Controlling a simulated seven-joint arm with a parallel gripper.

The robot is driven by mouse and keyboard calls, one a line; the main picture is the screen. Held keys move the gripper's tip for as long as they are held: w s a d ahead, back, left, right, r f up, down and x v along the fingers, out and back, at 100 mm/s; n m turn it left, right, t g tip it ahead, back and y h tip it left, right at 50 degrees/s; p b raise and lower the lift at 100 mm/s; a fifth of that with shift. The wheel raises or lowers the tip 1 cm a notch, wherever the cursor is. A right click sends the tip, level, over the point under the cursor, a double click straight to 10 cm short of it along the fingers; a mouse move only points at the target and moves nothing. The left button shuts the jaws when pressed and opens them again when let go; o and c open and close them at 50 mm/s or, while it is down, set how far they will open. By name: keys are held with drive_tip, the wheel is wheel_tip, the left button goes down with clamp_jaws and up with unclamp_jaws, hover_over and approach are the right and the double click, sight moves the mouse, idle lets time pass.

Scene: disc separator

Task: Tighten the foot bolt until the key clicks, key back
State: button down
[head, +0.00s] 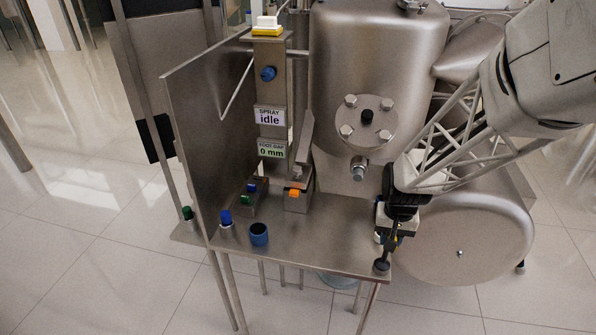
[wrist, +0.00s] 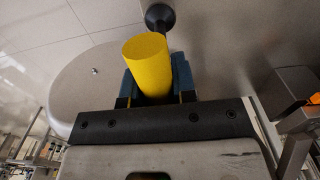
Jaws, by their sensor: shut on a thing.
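My gripper (head: 386,244) is over the right front corner of the steel table. It is shut on a yellow cylindrical handle, which I take to be the key (wrist: 150,62); it stands out between the dark fingers in the wrist view. A round black piece (head: 381,267) sits at the table corner just below the gripper; it also shows beyond the handle in the wrist view (wrist: 160,17). I cannot tell whether the key touches it. A label (head: 271,150) reads "FOOT GAP 0 mm". I cannot make out the foot bolt for certain.
The steel table (head: 320,245) carries a blue cup (head: 259,234), blue and green knobbed pieces and a block with an orange part (head: 294,193). A tall plate (head: 205,140) stands at the left. The steel vessel (head: 370,60) is behind. The table's front middle is clear.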

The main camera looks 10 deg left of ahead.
drive_tip(key=shift+r, duration=3.55)
